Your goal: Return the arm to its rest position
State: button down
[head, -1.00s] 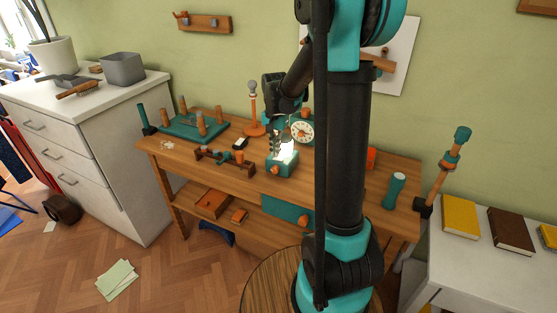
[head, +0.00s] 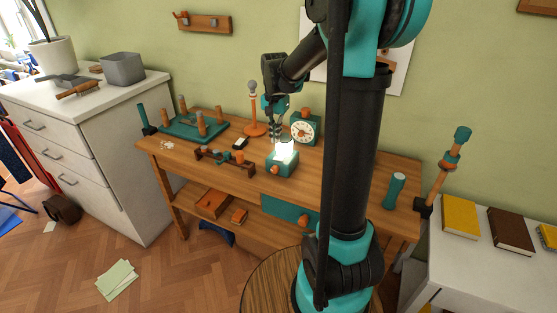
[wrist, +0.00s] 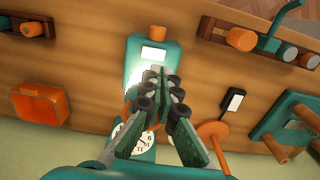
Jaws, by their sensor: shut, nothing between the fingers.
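My gripper (head: 274,130) is above the wooden table, just behind and over a teal lamp block (head: 282,164) with a glowing white top. In the wrist view my gripper (wrist: 160,72) has its fingertips together with nothing between them. The lamp block (wrist: 148,55) shows beyond the fingertips there, its glow partly behind them. My arm rises from a round wooden-topped base and bends over toward the table.
A teal clock (head: 305,129) stands close to the gripper's right. An orange stand (head: 254,126) is behind it on the left. A teal peg board (head: 192,128) and a wooden rack (head: 225,162) lie to the left. A teal cylinder (head: 394,190) stands at the right.

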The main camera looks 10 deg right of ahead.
jog(key=s+d+f+n+t, duration=0.2)
jog(key=s+f, duration=0.3)
jog(key=s, duration=0.6)
jog(key=s+d+f+n+t, duration=0.2)
jog(key=s+f+n, duration=0.2)
jog(key=s, duration=0.7)
jog(key=shift+f+n, duration=0.4)
jog(key=shift+n, duration=0.2)
